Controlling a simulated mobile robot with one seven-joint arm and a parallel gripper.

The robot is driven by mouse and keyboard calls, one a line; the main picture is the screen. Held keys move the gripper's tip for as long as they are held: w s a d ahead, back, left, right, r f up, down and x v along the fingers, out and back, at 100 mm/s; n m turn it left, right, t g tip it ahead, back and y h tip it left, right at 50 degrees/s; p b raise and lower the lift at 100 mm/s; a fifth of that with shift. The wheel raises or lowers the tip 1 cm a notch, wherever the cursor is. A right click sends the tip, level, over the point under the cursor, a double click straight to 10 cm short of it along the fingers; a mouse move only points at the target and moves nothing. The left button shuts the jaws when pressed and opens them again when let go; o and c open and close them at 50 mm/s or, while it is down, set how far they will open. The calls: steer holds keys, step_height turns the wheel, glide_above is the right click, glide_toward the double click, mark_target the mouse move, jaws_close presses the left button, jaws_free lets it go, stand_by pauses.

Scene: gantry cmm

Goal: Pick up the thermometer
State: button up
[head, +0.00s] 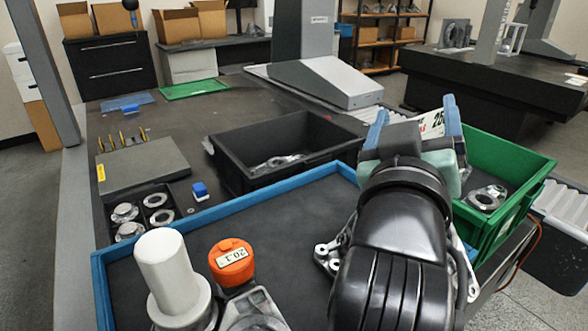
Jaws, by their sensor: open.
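An orange device with a white display reading about "20.1" (231,260) appears to be the thermometer. It stands in the blue-rimmed tray (225,211), right of a white cylinder and just behind a grey metal part. My gripper (414,120) is to its right and farther back, above the tray's far right corner. Its blue-tipped fingers are apart. A white card with "25" and red marks (432,125) shows between and behind the fingers; I cannot tell whether it is fixed to the green bin. My arm hides part of the tray.
A white cylinder (167,262) stands close to the orange device. A grey metal part (254,312) is in front. A black bin (270,186) and a green bin (516,208) with metal parts stand beyond the tray. The tray's middle floor is clear.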

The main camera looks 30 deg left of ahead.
steer(key=w+a+n+g+p, duration=0.2)
steer(key=a+n+g+p, duration=0.3)
steer(key=p, duration=0.5)
steer(key=n+g+h+p, duration=0.4)
steer(key=n+g+p, duration=0.85)
steer(key=p, duration=1.85)
glide_above(230, 254)
steer(key=m+g, duration=0.1)
steer(key=g, duration=0.1)
steer(key=shift+t, duration=0.25)
steer(key=f+b, duration=0.5)
steer(key=shift+w+f, duration=0.2)
steer(key=shift+f, duration=0.15)
step_height(230, 254, down, 3)
steer(key=shift+s+r+p, duration=0.1)
steer(key=shift+p, duration=0.75)
steer(key=shift+s+f+p, duration=0.1)
steer(key=shift+f+p, duration=0.4)
steer(key=shift+f, duration=1.65)
steer(key=shift+c, duration=0.3)
